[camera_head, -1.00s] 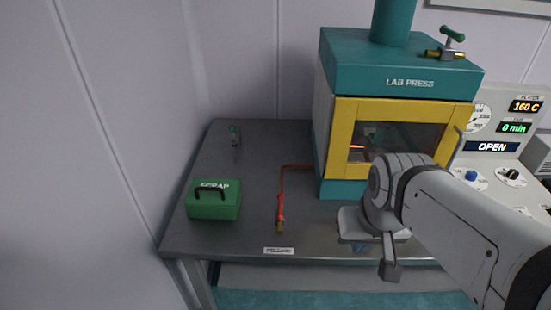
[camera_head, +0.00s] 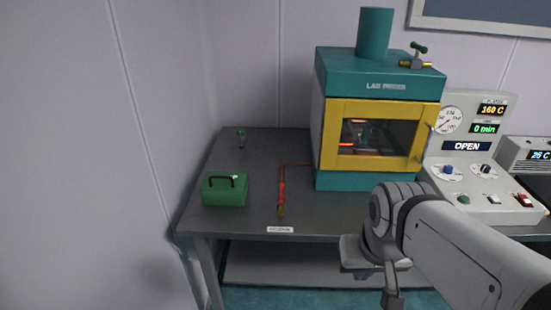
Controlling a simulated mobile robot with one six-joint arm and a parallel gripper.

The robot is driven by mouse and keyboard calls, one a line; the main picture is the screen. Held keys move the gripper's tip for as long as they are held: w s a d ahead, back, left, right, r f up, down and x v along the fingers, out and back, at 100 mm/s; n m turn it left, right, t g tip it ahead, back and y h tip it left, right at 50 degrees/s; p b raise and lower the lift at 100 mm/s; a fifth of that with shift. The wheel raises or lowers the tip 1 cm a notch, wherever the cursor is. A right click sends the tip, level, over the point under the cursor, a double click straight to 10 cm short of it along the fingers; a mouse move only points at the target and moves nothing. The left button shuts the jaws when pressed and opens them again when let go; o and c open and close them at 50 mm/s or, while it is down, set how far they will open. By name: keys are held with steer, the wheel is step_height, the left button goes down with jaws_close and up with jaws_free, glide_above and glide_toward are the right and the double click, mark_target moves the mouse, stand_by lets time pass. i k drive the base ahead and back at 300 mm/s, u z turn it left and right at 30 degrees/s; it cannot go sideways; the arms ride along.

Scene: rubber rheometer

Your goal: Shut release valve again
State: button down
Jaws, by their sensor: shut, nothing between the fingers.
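A brass valve (camera_head: 415,64) with a green T-shaped handle (camera_head: 418,48) sits on top of the teal lab press (camera_head: 375,68). A red-handled fitting (camera_head: 282,195) with a brass end stands on the table at the end of a copper pipe. I cannot read which of these is labelled the release valve. My gripper (camera_head: 363,271) is low in front of the table's front edge, empty and apart from all of them. Its fingers point down and are mostly hidden by the wrist.
A green scrap box (camera_head: 224,192) stands on the left of the grey table (camera_head: 250,216). A control panel (camera_head: 472,165) with gauge, knobs and an OPEN display is to the right of the press. The press's yellow-framed door (camera_head: 377,161) looks shut. The middle-left tabletop is clear.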

mark_target(281, 201)
steer(key=u, duration=0.1)
steer(key=i, duration=1.1)
steer(key=u, duration=0.45)
